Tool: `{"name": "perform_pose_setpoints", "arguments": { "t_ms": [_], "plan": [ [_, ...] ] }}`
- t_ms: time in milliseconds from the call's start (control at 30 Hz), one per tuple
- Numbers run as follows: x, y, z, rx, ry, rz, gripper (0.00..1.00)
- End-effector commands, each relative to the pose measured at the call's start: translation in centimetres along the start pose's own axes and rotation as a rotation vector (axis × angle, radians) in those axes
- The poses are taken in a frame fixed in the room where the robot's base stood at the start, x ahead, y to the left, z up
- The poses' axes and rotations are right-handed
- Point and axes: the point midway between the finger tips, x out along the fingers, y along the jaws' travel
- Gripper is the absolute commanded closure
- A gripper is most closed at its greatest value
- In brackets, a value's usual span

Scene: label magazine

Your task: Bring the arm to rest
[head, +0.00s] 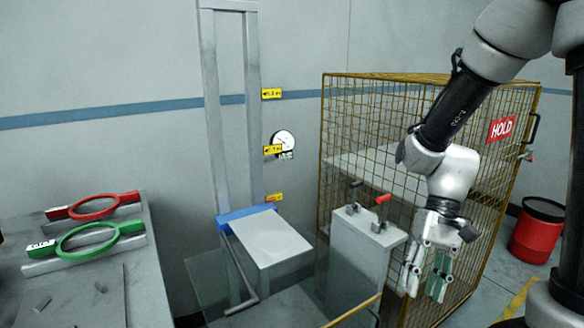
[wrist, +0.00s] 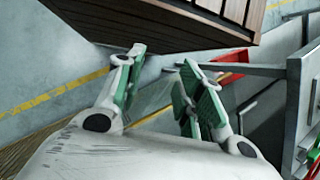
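My gripper (head: 424,278) hangs at the end of my arm on the right of the head view, pointing down. It is in front of the yellow mesh cage and to the right of the grey lever box (head: 366,250). In the wrist view its two green-padded fingers (wrist: 165,90) stand apart with nothing between them. The gripper touches nothing that I can make out.
The mesh cage (head: 345,110) with a red HOLD sign (head: 502,127) stands behind my arm. A lift frame with a white platform (head: 267,238) is at centre. A bench with red (head: 93,207) and green rings (head: 87,240) is at left. A red bin (head: 535,235) stands at right.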

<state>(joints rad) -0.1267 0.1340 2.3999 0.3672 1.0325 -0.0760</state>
Motion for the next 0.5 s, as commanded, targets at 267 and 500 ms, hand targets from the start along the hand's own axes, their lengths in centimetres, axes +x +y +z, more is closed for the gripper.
{"name": "perform_pose_setpoints", "arguments": {
  "t_ms": [267, 500],
  "plan": [
    [-9.0, 5.2, 3.7, -0.082, 0.389, 0.195, 0.63],
    [-13.8, 6.8, 8.0, -0.112, 0.666, 0.257, 0.63]
  ]
}}
